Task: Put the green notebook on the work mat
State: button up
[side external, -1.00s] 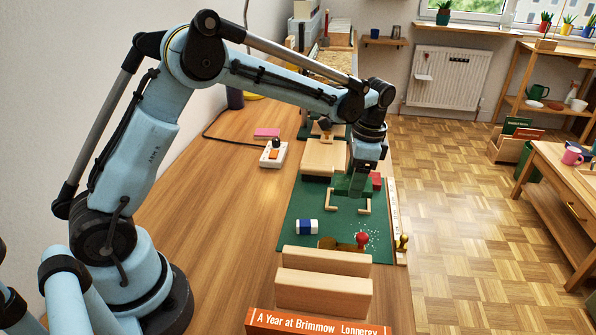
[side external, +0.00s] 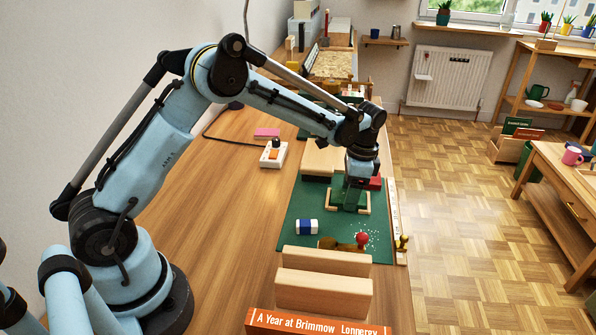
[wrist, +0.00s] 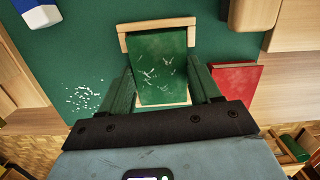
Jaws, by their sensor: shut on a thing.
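The green notebook (wrist: 160,60) is held between the two green fingers of my gripper (wrist: 161,92) in the wrist view. Its dark green cover has pale flecks. In the side view my gripper (side external: 353,186) is low over the green work mat (side external: 292,213), shut on the notebook, which is mostly hidden by the gripper there. A pale wooden frame (wrist: 157,27) on the mat has one bar beyond the notebook and one at its near end. I cannot tell whether the notebook touches the mat.
A red book (wrist: 236,84) lies close to the right of the gripper. A blue-and-white eraser (side external: 307,227), white crumbs (wrist: 83,97) and a red-knobbed tool (side external: 362,239) are on the mat's front part. Wooden blocks (side external: 322,262) stand in front.

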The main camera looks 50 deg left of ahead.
jog(key=o, duration=1.1)
jog(key=shift+r, duration=0.1)
jog(key=s+d+r+n+t, duration=0.1)
jog(key=s+r, duration=0.1)
jog(key=r, duration=0.6)
jog(key=s+r+n+t, duration=0.1)
jog(key=s+r, duration=0.1)
jog(key=r, duration=0.6)
jog(key=shift+s+d+f+n+t+h, duration=0.15)
jog(key=shift+s+f+n+t, duration=0.65)
jog(key=shift+s, duration=1.7)
jog(key=shift+s+d+f+n+t+h, duration=0.15)
jog(key=shift+s+n+t, duration=1.1)
jog(key=shift+s, duration=1.25)
jog(key=shift+s+f+n+t+h, duration=0.2)
jog(key=shift+s+f+n+t, duration=0.6)
jog(key=shift+s, duration=1.7)
jog(key=shift+r+t, duration=0.25)
jog(key=shift+r, duration=0.05)
